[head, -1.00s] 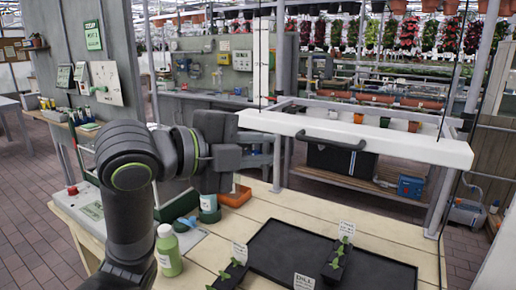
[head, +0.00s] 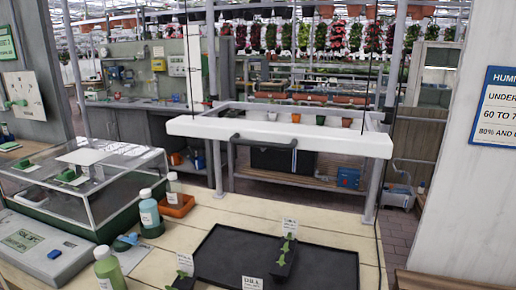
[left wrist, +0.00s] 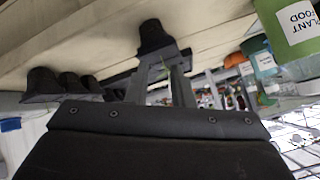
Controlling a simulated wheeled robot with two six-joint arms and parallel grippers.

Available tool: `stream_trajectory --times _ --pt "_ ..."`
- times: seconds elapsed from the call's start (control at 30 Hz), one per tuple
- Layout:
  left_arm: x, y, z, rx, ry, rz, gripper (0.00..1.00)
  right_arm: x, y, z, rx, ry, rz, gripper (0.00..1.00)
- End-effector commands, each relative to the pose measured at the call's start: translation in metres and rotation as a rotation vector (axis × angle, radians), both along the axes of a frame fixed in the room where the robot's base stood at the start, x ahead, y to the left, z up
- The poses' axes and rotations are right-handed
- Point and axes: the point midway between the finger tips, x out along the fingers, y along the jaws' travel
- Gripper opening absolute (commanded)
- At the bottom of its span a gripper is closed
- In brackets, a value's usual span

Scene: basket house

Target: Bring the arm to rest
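My left arm and gripper are out of the head view. In the left wrist view, pale grey fingers of my left gripper (left wrist: 165,78) show beyond the dark gripper body, with a small gap between them lower down. A dark pot-like thing (left wrist: 155,36) appears near their tips; I cannot tell whether they touch it or how far apart the tips are. My right gripper is in neither view.
A white hinged-looking panel with a handle (head: 350,142) stands behind.

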Motion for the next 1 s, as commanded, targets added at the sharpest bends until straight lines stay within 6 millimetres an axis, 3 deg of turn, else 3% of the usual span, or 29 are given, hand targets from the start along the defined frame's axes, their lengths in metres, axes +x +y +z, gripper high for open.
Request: stream_trajectory --times 0.1,0.3,0.5,0.7,1.0 --pt "-0.034 0.016 -0.042 -0.040 0.114 0.136 0.21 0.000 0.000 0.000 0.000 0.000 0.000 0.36" --pt "-0.104 0.044 -0.102 -0.085 0.293 0.396 0.21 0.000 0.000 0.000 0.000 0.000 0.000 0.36" --pt "-0.170 0.064 -0.138 -0.097 0.421 0.614 0.21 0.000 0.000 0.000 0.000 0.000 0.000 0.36" --pt "-0.229 0.079 -0.158 -0.084 0.514 0.794 0.21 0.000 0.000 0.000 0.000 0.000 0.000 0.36" --pt "-0.206 0.087 -0.228 -0.082 0.546 0.789 0.21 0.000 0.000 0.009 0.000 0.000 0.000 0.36"
